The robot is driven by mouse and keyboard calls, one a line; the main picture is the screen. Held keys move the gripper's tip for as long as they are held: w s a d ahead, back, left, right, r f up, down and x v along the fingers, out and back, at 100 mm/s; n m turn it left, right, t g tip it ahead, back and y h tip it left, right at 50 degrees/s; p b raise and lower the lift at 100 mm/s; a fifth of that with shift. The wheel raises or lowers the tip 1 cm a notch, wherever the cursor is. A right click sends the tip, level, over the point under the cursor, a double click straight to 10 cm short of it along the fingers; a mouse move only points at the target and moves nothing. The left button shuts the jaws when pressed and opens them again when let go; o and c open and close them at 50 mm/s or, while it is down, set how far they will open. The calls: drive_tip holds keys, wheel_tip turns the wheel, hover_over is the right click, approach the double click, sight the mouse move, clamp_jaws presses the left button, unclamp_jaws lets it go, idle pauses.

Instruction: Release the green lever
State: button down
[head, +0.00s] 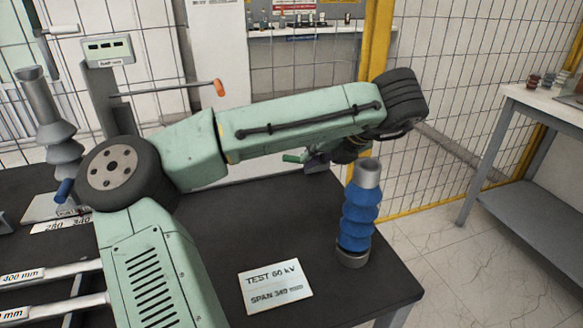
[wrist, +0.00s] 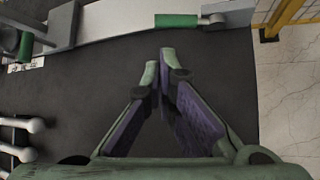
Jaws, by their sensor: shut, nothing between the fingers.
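In the wrist view a green cylindrical grip (wrist: 177,20), with a pale rounded end piece to its right, lies over a light bar at the top. I take it as the green lever. My gripper (wrist: 161,65) has green fingers with purple inner pads, shut and empty. Its tips point toward the grip and appear below it in the picture, apart from it.
A blue ribbed insulator (head: 360,208) stands upright at the table's right edge, near my wrist. A sign (head: 275,286) lies on the black table (head: 275,215). A grey insulator (head: 56,130) and an orange-tipped rod (head: 170,91) are at left. Mesh fencing stands behind.

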drive_tip(key=p+x, duration=0.1)
drive_tip(key=x, duration=0.9)
drive_tip(key=shift+p, duration=0.4)
